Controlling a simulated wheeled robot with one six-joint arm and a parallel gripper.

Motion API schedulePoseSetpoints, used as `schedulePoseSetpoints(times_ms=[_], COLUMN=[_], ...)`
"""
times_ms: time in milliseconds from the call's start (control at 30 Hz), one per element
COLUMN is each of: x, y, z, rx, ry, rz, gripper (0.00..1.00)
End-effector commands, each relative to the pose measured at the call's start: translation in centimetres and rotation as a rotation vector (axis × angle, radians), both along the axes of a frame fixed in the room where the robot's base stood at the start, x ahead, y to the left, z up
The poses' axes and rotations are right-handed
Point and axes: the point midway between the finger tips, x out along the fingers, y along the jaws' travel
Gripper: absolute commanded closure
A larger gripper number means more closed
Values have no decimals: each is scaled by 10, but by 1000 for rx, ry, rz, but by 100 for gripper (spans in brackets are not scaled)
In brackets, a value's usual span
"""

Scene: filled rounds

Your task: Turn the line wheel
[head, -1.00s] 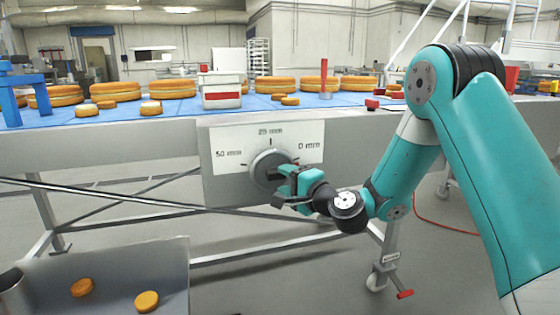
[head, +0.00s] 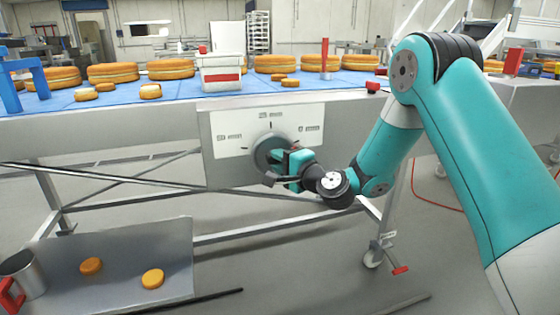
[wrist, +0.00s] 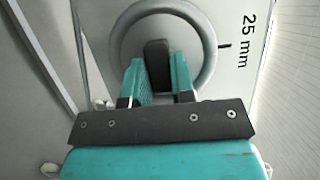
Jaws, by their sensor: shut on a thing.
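The line wheel (head: 259,153) is a grey round dial on a white scale plate (head: 232,124) on the table's front panel. The plate reads 25 mm at the top, 50 mm at left and 0 mm at right. The wheel's ring also shows in the wrist view (wrist: 206,28), with a dark grip bar (wrist: 157,55) across its middle. My gripper (wrist: 158,78) is shut on this bar, a teal finger on each side. The bar lies crosswise to the 25 mm tick. In the head view my gripper (head: 283,161) covers the wheel's lower right, and no pointer is clear.
Cheese rounds (head: 113,72) and a white box (head: 221,75) stand on the blue table top above. A metal tray (head: 125,240) with two small rounds and a mug (head: 24,272) is low at left. Table legs and braces (head: 90,178) stand below the panel.

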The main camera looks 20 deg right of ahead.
Motion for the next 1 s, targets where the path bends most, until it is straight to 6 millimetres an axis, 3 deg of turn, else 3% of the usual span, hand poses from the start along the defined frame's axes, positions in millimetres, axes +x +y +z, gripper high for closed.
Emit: schedulePoseSetpoints(times_ms=[367,1000], x=[0,-1], y=[0,3], z=[5,11], rx=[-132,-717], ry=[0,2], rz=[0,4], gripper=[100,100])
